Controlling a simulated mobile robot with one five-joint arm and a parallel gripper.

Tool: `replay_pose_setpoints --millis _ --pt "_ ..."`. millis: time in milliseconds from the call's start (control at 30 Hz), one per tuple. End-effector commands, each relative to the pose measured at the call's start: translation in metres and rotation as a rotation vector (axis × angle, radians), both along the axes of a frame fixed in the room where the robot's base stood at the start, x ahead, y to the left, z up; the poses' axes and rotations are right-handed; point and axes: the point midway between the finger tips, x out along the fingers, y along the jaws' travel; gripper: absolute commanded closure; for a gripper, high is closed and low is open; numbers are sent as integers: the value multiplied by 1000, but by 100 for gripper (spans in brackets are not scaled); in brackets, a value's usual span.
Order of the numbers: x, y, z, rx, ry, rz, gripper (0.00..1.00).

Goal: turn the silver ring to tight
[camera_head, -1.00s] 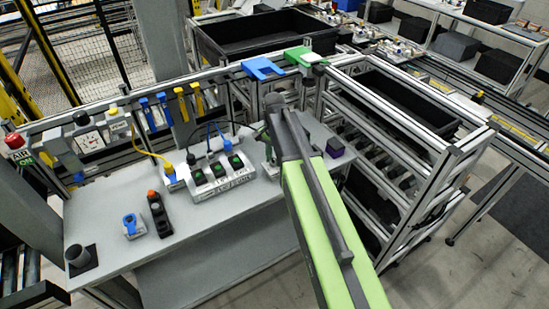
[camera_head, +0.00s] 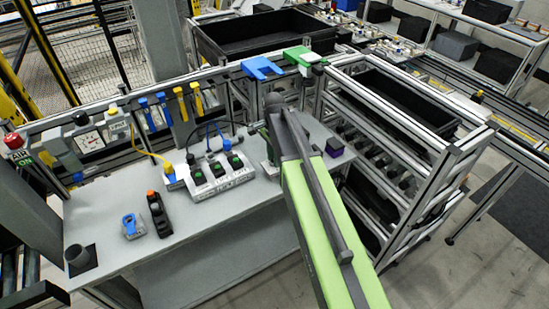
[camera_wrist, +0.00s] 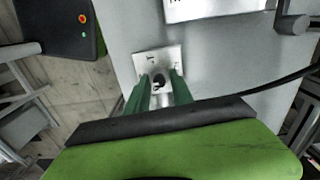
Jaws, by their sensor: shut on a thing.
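My gripper (camera_wrist: 160,88) points down at the bench in the wrist view, its two green fingers on either side of a small round fitting. The silver ring (camera_wrist: 159,81) is the part between the fingertips, shown only as a small grey and dark round shape. It sits on a small white plate (camera_wrist: 142,65) with faint markings. The fingers are shut on it, and partly hide it. In the head view my green arm (camera_head: 318,225) reaches over the right part of the bench and hides the ring.
A grey bench (camera_head: 205,225) carries a white socket box (camera_head: 220,178) with cables, left of my arm. A metal frame rack (camera_head: 405,170) rises further right.

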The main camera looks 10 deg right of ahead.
Motion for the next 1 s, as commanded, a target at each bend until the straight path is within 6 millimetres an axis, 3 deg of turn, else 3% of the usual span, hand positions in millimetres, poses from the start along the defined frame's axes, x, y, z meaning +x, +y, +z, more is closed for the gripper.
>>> replay_pose_setpoints --millis 200,233,400,767,1000 --pt "0 0 0 1 -1 -1 100" --pt "0 0 0 1 -1 -1 71" --pt "0 0 0 0 0 -1 50" --pt "0 0 4 0 0 0 50" --pt "0 0 37 0 0 0 50"
